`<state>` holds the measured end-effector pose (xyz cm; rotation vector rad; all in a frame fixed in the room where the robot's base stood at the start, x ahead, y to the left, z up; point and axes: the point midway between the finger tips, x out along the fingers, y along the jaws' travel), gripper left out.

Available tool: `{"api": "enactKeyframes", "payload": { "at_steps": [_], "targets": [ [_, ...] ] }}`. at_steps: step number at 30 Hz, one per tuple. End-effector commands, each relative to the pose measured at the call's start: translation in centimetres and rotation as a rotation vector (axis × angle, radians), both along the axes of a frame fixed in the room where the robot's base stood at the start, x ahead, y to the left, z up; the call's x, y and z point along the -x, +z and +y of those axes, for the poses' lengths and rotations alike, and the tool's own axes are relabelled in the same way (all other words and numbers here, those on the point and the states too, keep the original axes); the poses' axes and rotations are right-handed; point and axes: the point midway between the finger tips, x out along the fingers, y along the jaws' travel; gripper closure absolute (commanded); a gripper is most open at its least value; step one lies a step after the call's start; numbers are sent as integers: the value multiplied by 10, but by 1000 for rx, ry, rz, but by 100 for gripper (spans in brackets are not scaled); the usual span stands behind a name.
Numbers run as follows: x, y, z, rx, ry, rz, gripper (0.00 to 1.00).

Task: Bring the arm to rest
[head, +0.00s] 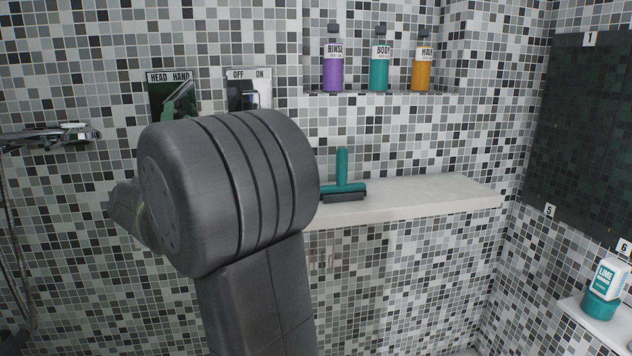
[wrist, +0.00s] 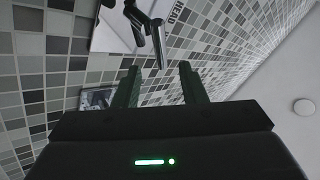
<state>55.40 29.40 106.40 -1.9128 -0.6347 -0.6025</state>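My arm (head: 230,190) fills the left middle of the head view, bent at a thick grey joint. My gripper (wrist: 159,67) shows in the wrist view, its two dark green fingers apart with a wide gap. The end of a dark lever (wrist: 157,40) appears between the fingertips in the picture. I cannot tell whether it touches them. The lever belongs to a plate marked HEAD (wrist: 115,34).
An OFF ON plate (head: 240,92) is right of it. A teal squeegee (head: 342,170) stands on the pale ledge (head: 440,198). Purple (head: 333,72), teal (head: 379,72) and orange (head: 423,72) bottles fill a niche. A LIME bottle (head: 605,285) is at right, a chrome fixture (head: 50,135) at left.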

Motion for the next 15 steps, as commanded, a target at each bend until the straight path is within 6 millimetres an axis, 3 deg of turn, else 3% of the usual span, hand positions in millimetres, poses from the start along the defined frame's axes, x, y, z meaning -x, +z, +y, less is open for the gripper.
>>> {"api": "enactKeyframes", "payload": {
  "at_steps": [6,15],
  "targets": [
    [-29,26,6,-1,-2,-2,62],
    [-49,43,11,0,0,0,62]
  ]
}}
